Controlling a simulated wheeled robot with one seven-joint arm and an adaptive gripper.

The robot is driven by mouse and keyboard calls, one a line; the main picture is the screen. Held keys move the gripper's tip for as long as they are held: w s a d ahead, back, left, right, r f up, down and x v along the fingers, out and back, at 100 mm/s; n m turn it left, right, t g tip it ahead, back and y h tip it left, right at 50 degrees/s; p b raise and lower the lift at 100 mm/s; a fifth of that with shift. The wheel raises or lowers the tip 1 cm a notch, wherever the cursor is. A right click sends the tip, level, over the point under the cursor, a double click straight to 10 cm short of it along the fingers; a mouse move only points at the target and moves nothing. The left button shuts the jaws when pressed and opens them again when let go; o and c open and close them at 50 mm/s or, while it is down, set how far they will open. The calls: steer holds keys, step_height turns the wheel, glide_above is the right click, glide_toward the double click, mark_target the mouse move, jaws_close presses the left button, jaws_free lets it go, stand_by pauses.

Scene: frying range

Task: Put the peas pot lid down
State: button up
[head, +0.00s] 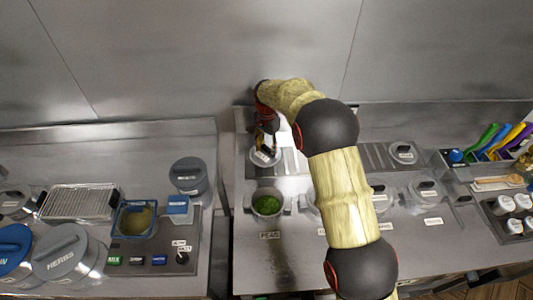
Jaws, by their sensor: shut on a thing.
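The peas pot (268,204) stands uncovered on the counter, with green peas showing inside and a label in front of it. My gripper (266,140) is behind the pot, near the back of the counter. It is shut on a lid (263,158), a pale round disc with a dark handle. The lid is just above or on the counter behind the pot; I cannot tell whether it touches. My arm hides part of the counter to the right of the pot.
Lidded pots (427,190) stand to the right, partly behind my arm. Another lid (403,152) lies at the back right. A grey lidded container (188,176) and a blue-rimmed fryer (135,220) are on the left counter, across a gap.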

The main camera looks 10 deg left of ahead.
mark_target(267, 148)
steer(key=shift+w+f, duration=0.15)
steer(key=shift+f, duration=1.6)
steer(key=shift+f, duration=0.2)
steer(key=o, duration=1.1)
steer(key=shift+o, duration=0.5)
steer(key=shift+r, duration=0.15)
step_height(267, 148, up, 12)
steer(key=shift+p, duration=0.35)
